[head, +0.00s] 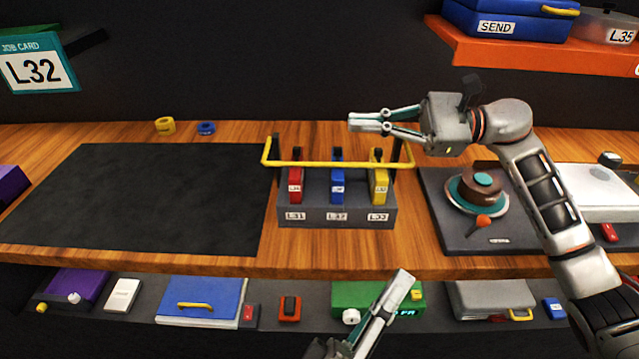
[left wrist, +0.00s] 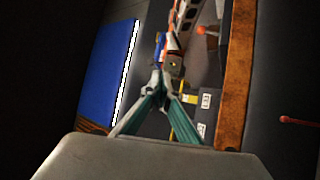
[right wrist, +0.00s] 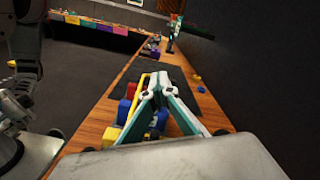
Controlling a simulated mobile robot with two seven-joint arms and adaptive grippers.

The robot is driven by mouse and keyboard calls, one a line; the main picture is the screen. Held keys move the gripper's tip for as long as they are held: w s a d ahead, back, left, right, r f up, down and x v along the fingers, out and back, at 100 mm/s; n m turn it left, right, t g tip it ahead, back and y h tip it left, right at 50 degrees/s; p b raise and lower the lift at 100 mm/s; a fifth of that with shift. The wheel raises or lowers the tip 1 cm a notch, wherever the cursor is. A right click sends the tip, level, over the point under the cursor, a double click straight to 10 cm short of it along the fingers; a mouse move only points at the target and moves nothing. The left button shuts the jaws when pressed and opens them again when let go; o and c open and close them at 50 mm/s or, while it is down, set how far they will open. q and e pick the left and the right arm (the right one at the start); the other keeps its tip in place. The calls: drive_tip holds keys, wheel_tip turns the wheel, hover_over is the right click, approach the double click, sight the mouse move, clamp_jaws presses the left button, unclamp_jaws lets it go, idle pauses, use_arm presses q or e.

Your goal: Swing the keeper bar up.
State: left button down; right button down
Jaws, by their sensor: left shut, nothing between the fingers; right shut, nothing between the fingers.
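The yellow keeper bar (head: 335,164) lies level across the front of the red lever (head: 295,185), blue lever (head: 337,187) and yellow lever (head: 379,188). Its ends run back to two dark posts. The grey block (head: 290,214) below is labelled L31, L32, L33. My right gripper (head: 352,122) is shut and empty, above and behind the bar, pointing left. In the right wrist view the bar (right wrist: 140,92) shows beside the fingers. My left gripper (head: 404,276) is shut and empty, at the table's front edge, below and right of the bar, apart from it.
A job card (head: 38,70) reads L32. A black mat (head: 130,195) lies left of the block. A trackball panel (head: 455,235) is at right. Yellow and blue rings (head: 206,128) lie behind. An orange shelf (head: 530,55) hangs upper right. A lower shelf holds several cases.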

sight(319, 208)
use_arm(q)
drive_tip(key=w+a+r+n+t+y, duration=0.1)
drive_tip(key=a+r+n+t+y, duration=0.3)
drive_tip(key=n, duration=0.6)
drive_tip(key=w+a+r+n+t+y, duration=0.1)
drive_tip(key=a+r+n+t+y, duration=0.2)
drive_tip(key=n+y, duration=0.5)
drive_tip(key=w+a+f+n+g+y, duration=0.2)
drive_tip(key=f+n+g, duration=0.1)
drive_tip(key=f+n, duration=0.25)
drive_tip(key=w+a+f+n+g+y, duration=0.2)
drive_tip(key=f+n, duration=0.2)
drive_tip(key=n, duration=0.3)
drive_tip(key=w, duration=0.3)
drive_tip(key=w+r, duration=0.1)
drive_tip(key=w, duration=0.1)
drive_tip(key=w+r, duration=0.1)
drive_tip(key=w, duration=0.2)
drive_tip(key=shift+w+d, duration=0.2)
drive_tip(key=shift+w, duration=0.15)
drive_tip(key=shift+w+r, duration=1.5)
drive_tip(key=shift+r, duration=0.1)
